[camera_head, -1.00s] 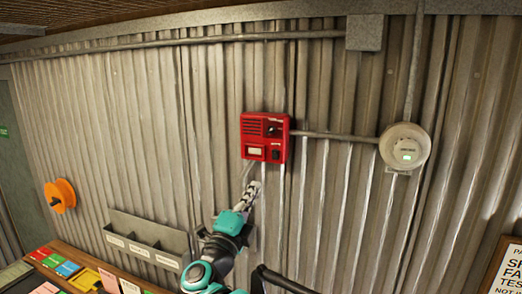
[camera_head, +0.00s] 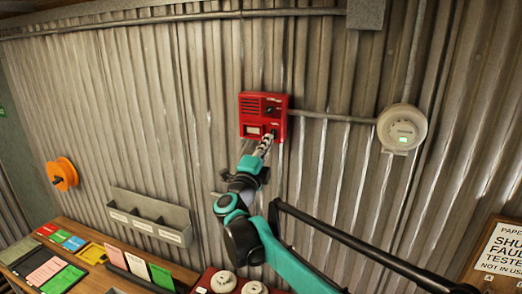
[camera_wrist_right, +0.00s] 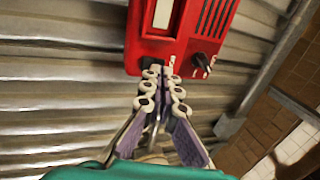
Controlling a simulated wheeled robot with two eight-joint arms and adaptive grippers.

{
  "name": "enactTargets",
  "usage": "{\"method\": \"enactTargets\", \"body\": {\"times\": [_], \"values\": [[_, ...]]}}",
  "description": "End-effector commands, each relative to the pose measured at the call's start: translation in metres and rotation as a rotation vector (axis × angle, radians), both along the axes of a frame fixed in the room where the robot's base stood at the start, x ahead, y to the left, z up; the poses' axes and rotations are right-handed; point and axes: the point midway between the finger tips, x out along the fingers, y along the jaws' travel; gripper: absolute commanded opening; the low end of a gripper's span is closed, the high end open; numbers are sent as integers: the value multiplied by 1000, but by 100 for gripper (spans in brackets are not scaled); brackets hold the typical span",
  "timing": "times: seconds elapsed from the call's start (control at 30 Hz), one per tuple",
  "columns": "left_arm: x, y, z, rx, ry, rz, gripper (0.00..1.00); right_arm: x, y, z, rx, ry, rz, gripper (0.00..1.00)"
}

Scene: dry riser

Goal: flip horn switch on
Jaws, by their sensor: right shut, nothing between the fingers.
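The red horn box (camera_head: 263,103) is fixed to the corrugated wall in the head view. It has a slotted grille, a dark knob and a pale window. It also fills the top of the right wrist view (camera_wrist_right: 150,50), with the black knob (camera_wrist_right: 204,62) at right. The small dark switch (camera_head: 275,132) is at the box's lower right, partly hidden by my gripper; its position cannot be told. My right gripper (camera_head: 268,140) is shut and empty, its fingertips (camera_wrist_right: 161,74) at the box's lower edge by the switch. Contact cannot be told. My left gripper is not in view.
A conduit runs right from the box to a round white device (camera_head: 402,128). An orange reel (camera_head: 62,174) and a grey wall tray (camera_head: 150,218) are at left. Below is a bench with coloured cards (camera_head: 63,278) and round white detectors (camera_head: 223,282). A sign (camera_head: 497,255) stands at right.

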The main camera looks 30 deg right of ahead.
Motion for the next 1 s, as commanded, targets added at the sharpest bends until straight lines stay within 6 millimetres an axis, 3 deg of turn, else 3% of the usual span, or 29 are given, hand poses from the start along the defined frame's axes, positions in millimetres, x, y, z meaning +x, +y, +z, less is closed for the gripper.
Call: {"method": "enactTargets", "body": {"times": [0.2,1.0], "values": [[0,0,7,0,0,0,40,11,-13,6,0,0,0,0],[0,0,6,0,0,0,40,16,-19,11,0,0,0,0]]}}
